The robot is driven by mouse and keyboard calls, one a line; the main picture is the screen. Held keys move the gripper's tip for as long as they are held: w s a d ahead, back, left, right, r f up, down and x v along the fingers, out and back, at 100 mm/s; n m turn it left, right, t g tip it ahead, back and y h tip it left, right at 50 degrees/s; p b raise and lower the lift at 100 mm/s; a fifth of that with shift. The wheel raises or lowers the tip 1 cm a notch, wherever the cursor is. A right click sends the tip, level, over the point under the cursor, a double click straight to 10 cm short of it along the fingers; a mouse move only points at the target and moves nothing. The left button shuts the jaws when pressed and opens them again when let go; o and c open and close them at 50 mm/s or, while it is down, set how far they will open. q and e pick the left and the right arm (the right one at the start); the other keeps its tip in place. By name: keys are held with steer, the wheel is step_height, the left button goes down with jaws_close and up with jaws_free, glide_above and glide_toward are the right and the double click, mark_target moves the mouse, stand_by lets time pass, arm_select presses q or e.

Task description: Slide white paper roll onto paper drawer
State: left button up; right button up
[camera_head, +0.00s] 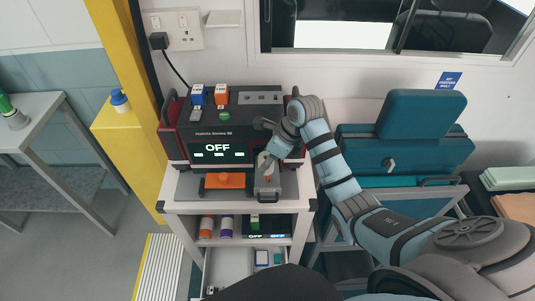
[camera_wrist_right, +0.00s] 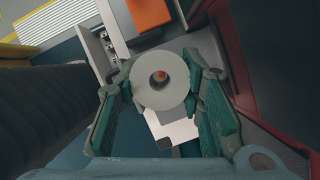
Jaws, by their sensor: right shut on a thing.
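My right gripper (camera_head: 268,160) is shut on the white paper roll (camera_wrist_right: 148,93), with one finger on each side of it in the right wrist view (camera_wrist_right: 165,85). The roll's hole faces the wrist camera, and a reddish-orange spot shows inside it. In the head view the roll (camera_head: 262,159) is partly hidden by the gripper. The paper drawer (camera_head: 267,194) sticks out at the front of the black machine, with a small orange-red peg just below the roll. Whether the roll touches the peg, I cannot tell. My left gripper is not in view.
The black machine (camera_head: 218,133) shows "OFF" on its screen and stands on a white cart (camera_head: 188,206). An orange block (camera_head: 225,181) sits left of the drawer. Coloured rolls stand on the shelf below. A teal chair (camera_head: 405,150) is at the right.

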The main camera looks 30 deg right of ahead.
mark_target(268, 173)
step_height(268, 173, down, 3)
steer(key=shift+w+d+r, duration=0.1)
steer(key=shift+r, duration=0.05)
steer(key=shift+f, duration=1.65)
steer(key=shift+f, duration=0.2)
steer(key=o, duration=1.2)
steer(key=shift+o, duration=0.2)
steer(key=shift+r, duration=0.1)
